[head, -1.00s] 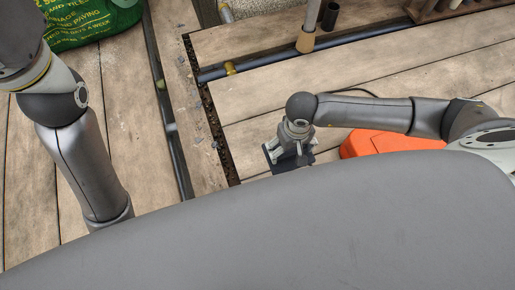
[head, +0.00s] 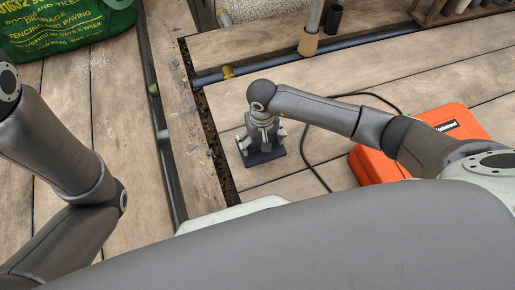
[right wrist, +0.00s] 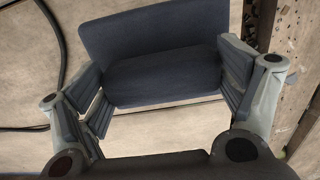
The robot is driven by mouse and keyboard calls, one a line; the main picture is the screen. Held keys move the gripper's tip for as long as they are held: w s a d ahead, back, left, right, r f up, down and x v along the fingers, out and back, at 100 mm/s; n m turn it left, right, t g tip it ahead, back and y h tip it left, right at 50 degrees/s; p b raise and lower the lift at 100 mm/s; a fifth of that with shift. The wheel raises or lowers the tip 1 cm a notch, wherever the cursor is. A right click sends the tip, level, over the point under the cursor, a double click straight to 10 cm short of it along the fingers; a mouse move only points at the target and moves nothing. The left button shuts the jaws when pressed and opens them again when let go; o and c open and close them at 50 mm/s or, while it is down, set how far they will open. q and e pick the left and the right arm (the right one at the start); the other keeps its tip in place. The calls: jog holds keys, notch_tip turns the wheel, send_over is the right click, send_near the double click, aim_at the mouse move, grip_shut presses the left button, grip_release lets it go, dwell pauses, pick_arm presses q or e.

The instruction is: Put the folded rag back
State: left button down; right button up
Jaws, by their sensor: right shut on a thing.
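The folded rag is a dark blue-grey flat pad (head: 264,157) in the head view, low over or on the pale boards; I cannot tell whether it touches them. My right gripper (head: 262,142) points down at it from above. In the right wrist view the rag (right wrist: 150,35) shows as a folded pad with a thick rounded front fold. The fingers of my right gripper (right wrist: 160,85) are on both sides of this fold and shut on it. My left arm shows at the left of the head view, but its gripper is out of the picture.
An orange case (head: 455,121) lies on the boards under my right arm, with a black cable (head: 307,150) beside it. A gritty gap (head: 207,135) runs left of the rag. A green bag (head: 65,25) stands at the far left. A pipe (head: 300,56) crosses behind.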

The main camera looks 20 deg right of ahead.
aim_at(258, 145)
jog(key=shift+w+a+f+b, duration=0.25)
jog(key=shift+w+f+b, duration=0.1)
jog(key=shift+w+f, duration=0.25)
jog(key=shift+w+a+f+b, duration=0.1)
jog(key=shift+w+f+b, duration=0.1)
jog(key=shift+f+b, duration=1.35)
jog(key=shift+f+p, duration=0.3)
jog(key=shift+f, duration=0.1)
jog(key=o, duration=0.7)
jog(key=shift+o, duration=0.2)
